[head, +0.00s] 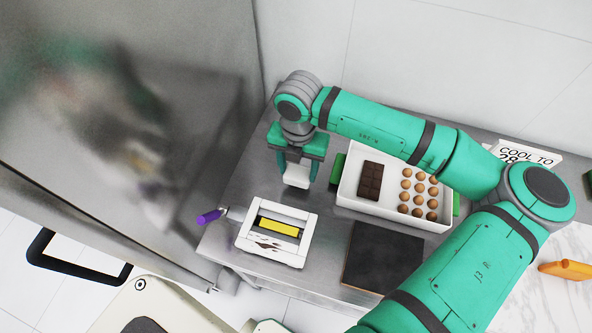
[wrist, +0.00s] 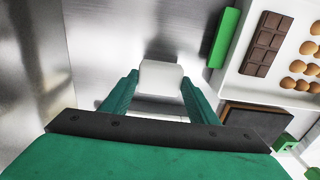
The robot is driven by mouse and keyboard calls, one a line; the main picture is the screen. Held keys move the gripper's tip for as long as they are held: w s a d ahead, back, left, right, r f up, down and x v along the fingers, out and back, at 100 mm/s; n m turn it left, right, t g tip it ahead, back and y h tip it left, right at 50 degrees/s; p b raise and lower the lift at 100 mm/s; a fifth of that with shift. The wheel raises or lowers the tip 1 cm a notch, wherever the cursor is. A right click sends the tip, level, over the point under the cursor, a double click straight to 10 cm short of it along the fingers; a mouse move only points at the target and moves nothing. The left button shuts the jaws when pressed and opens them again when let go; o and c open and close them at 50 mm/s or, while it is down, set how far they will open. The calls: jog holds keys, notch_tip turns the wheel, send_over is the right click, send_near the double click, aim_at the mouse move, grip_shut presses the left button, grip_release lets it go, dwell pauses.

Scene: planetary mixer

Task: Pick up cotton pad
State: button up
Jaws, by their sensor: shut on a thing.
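A white cotton pad (head: 297,175) is between the fingers of my gripper (head: 297,172) in the head view. It also shows in the wrist view as a pale rounded block (wrist: 161,74) at the fingertips of my gripper (wrist: 160,82). The gripper is shut on the pad. It points down over the steel counter, behind the white box-like device and left of the white tray. I cannot tell exactly how far the pad is above the counter.
A white tray (head: 348,196) with a chocolate bar (head: 370,181) and several brown balls stands to the right. In front are a white device (head: 243,243) with a yellow bar, a purple-handled tool (head: 210,216) and a dark board (head: 383,257). A large steel surface (head: 100,120) stands left.

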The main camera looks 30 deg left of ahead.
jog(key=s+d+r, duration=0.9)
jog(key=shift+s, duration=0.3)
